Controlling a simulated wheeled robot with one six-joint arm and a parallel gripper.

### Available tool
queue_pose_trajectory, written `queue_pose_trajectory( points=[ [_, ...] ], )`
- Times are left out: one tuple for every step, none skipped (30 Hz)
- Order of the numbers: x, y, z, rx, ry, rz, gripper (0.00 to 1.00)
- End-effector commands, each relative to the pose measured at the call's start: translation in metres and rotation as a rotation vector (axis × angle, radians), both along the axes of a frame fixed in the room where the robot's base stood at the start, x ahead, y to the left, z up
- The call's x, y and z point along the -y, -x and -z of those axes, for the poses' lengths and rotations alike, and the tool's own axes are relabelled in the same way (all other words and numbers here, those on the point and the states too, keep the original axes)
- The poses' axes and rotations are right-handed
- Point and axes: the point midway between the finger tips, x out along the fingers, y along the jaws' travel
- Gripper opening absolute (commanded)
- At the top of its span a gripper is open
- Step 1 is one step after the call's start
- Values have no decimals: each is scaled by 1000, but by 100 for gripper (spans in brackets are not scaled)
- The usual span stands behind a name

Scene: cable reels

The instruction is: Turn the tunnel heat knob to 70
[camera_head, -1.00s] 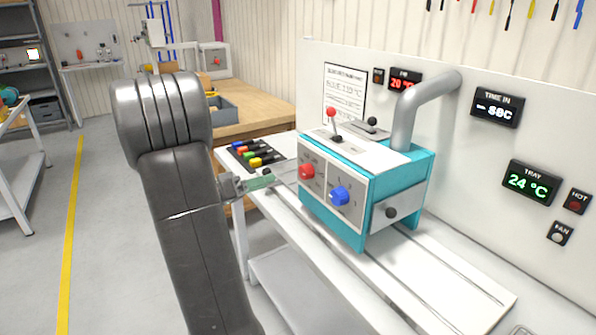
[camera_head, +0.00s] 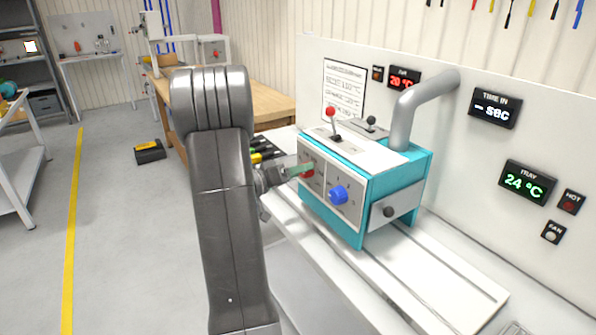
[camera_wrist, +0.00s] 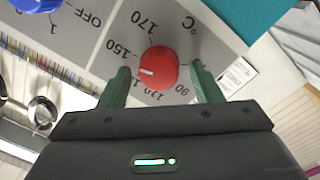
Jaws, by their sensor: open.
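The tunnel heat knob is the red knob (camera_head: 307,173) on the grey front panel of the teal machine (camera_head: 365,215). In the wrist view the red knob (camera_wrist: 158,68) sits on a °C dial where 170, 150 and 90 are readable and other numbers are partly hidden. Its white mark points left, a little below the 150. In the wrist view my open gripper (camera_wrist: 160,72) has a finger on each side of the knob, with gaps between. How deep the fingers reach is unclear.
Red-tipped (camera_head: 331,112) and black-tipped (camera_head: 371,120) levers stand on top of the machine. The tray display (camera_head: 526,183) reads 24 °C.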

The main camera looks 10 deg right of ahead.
Motion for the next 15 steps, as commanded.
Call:
queue_pose_trajectory(
  points=[
    [0,0,0,0,0,0,59],
    [0,0,0,0,0,0,59],
    [0,0,0,0,0,0,51],
    [0,0,0,0,0,0,45],
    [0,0,0,0,0,0,39],
    [0,0,0,0,0,0,31],
    [0,0,0,0,0,0,25],
    [0,0,0,0,0,0,19],
    [0,0,0,0,0,0,14],
    [0,0,0,0,0,0,14],
    [0,0,0,0,0,0,14],
    [0,0,0,-1,0,0,14],
    [0,0,0,-3,1,0,14],
    [0,0,1,-5,1,0,14],
    [0,0,1,-9,3,0,14]
  ],
)
